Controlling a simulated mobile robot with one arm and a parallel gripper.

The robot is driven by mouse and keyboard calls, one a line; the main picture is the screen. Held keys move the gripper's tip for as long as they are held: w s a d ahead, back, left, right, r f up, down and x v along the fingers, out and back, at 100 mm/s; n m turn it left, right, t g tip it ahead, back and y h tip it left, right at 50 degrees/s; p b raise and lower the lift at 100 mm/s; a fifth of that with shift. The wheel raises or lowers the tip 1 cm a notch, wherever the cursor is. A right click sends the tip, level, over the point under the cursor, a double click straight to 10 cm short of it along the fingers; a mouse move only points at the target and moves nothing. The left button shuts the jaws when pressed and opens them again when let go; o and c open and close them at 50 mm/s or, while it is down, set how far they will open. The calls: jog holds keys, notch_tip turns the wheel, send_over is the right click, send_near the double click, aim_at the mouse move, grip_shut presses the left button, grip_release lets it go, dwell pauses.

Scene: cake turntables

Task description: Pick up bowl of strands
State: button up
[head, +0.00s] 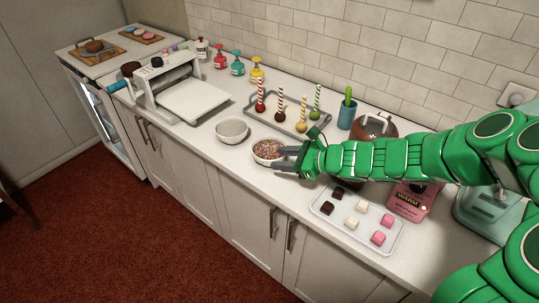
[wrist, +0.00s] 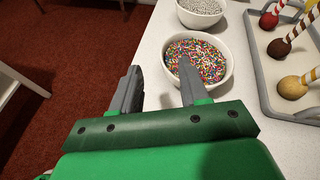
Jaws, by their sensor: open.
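The bowl of strands (head: 268,150) is a white bowl filled with multicoloured strands, standing on the white counter near its front edge. It also shows in the wrist view (wrist: 205,60). My gripper (head: 282,159) is open and empty, reaching in from the right at the bowl. In the wrist view my gripper (wrist: 158,78) has its left finger outside the bowl, past the counter's front edge. The right finger overlaps the near part of the bowl. I cannot tell whether either finger touches it.
A second white bowl with silvery contents (head: 232,130) stands just left. A grey tray of cake pops (head: 290,118) lies behind. A tray of small cubes (head: 345,232) lies to the right, below my arm. A white roller machine (head: 178,90) stands further left.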

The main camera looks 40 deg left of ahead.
aim_at(257, 158)
jog(key=shift+w+a+f, duration=0.1)
jog(key=shift+a+f, duration=0.15)
jog(key=shift+f, duration=0.05)
jog(key=shift+w+f+x, duration=0.15)
jog(key=shift+x, duration=1.75)
jog(key=shift+w+f+x, duration=0.1)
jog(key=shift+w+x, duration=0.05)
jog(key=shift+x, duration=1.7)
jog(key=shift+c, duration=0.3)
grip_shut()
